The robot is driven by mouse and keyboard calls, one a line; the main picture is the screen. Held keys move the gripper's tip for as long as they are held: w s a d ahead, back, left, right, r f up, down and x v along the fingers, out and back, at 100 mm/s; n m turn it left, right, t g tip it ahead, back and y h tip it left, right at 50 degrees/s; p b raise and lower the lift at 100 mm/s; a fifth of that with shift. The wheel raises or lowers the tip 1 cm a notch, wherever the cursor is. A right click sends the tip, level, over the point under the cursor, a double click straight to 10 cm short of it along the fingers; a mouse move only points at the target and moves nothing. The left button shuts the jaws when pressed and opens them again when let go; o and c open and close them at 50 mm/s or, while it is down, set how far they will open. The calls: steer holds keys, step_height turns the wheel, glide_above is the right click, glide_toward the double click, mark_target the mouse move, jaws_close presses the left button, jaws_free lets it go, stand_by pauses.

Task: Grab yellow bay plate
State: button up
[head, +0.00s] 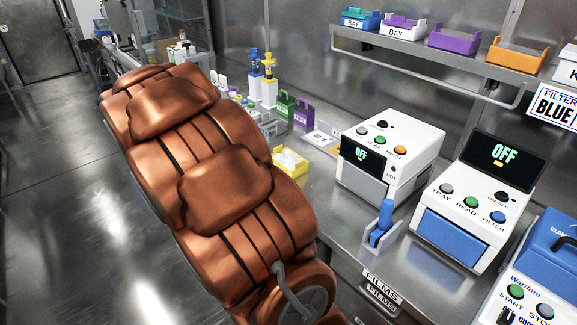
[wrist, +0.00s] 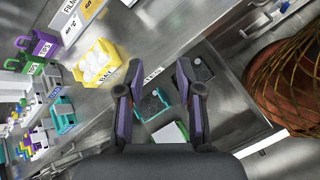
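My gripper (wrist: 155,82) is open and empty in the wrist view, its two purple-grey fingers spread apart. Below the fingers is an open drawer (wrist: 222,118) with dark, flat plate-like items in it; one teal-edged piece (wrist: 152,104) shows between the fingers and a black one (wrist: 194,68) shows at the right finger. A yellow bin (wrist: 119,52) with white rounded contents stands on the bench, up and left of my gripper. It also shows in the head view (head: 291,170), partly behind my arm. No plate clearly marked as the yellow bay plate can be made out. My gripper is hidden in the head view.
On the bench are a white OFF-display device (head: 389,150), a second one (head: 478,200) and a blue holder (head: 381,228). A wall shelf (head: 440,60) carries several coloured trays, including an orange one (head: 516,55). Purple (wrist: 42,47) and teal boxes stand left. Floor at left is clear.

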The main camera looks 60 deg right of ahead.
steer(key=w+d+f+n+h, duration=0.2)
steer(key=w+d+f+n, duration=0.15)
steer(key=d, duration=0.45)
steer(key=n+h+b, duration=0.1)
steer(key=n+h, duration=0.1)
steer(key=n, duration=0.3)
glide_toward(296, 164)
steer(key=d, duration=0.2)
steer(key=shift+t, duration=0.4)
steer(key=shift+s+p+x, duration=0.2)
steer(key=shift+p+x, duration=0.15)
steer(key=shift+x, duration=1.7)
steer(key=shift+s+p+x, duration=0.25)
steer(key=shift+p+x, duration=0.1)
steer(key=shift+x, duration=1.7)
steer(key=shift+a+f, duration=0.1)
steer(key=shift+a, duration=0.05)
steer(key=shift+c, duration=0.3)
jaws_close()
